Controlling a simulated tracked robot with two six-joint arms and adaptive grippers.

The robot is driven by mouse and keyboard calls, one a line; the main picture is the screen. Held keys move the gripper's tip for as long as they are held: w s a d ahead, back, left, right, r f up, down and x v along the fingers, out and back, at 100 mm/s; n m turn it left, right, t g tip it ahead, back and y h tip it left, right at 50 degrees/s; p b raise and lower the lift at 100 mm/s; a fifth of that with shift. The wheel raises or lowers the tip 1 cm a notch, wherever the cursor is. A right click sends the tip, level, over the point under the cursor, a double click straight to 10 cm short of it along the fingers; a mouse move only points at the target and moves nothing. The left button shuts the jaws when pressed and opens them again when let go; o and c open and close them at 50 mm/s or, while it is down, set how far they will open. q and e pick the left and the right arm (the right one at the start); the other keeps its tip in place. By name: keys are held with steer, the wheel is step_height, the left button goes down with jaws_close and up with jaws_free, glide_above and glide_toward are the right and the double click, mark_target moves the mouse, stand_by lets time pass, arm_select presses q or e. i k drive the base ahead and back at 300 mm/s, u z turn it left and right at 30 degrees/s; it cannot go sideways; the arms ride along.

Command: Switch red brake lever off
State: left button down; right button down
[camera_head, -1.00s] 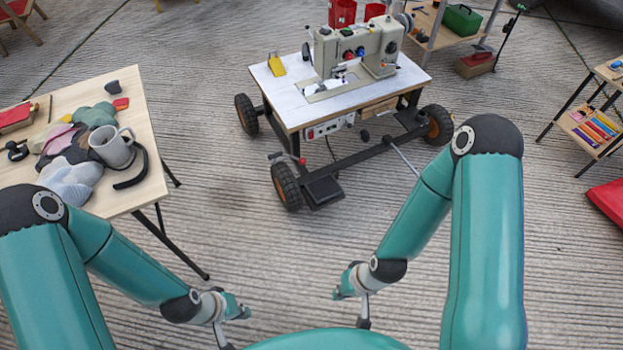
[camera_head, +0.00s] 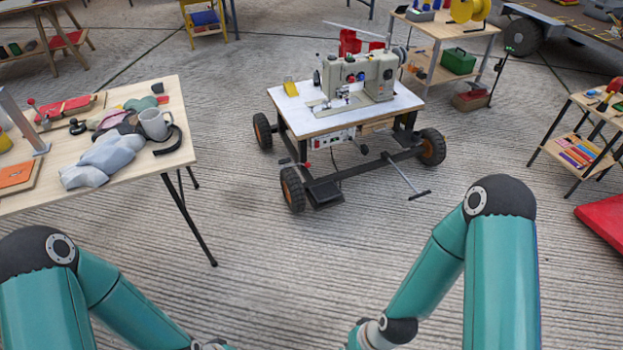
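A wheeled cart (camera_head: 278,97) with a white top carries a sewing machine (camera_head: 377,77) in the middle of the head view. A small red-tipped part (camera_head: 307,165), which looks like the red brake lever, sits just above the cart's front left wheel (camera_head: 293,189). It is too small to tell its exact position. My arms come in at the lower left and lower right, well short of the cart. Both my grippers are below the bottom edge of the picture, so their fingers are hidden.
A table (camera_head: 186,104) with a mug (camera_head: 156,124) and grey cloth-like pieces stands on the left. A T-shaped handle (camera_head: 407,180) sticks out from the cart at right. A small shelf (camera_head: 583,133) and a red mat (camera_head: 604,222) are at right. The floor before the cart is clear.

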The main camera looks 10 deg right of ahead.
mark_target(308, 165)
steer(key=u, duration=0.45)
steer(key=i, duration=1.8)
steer(key=z, duration=0.1)
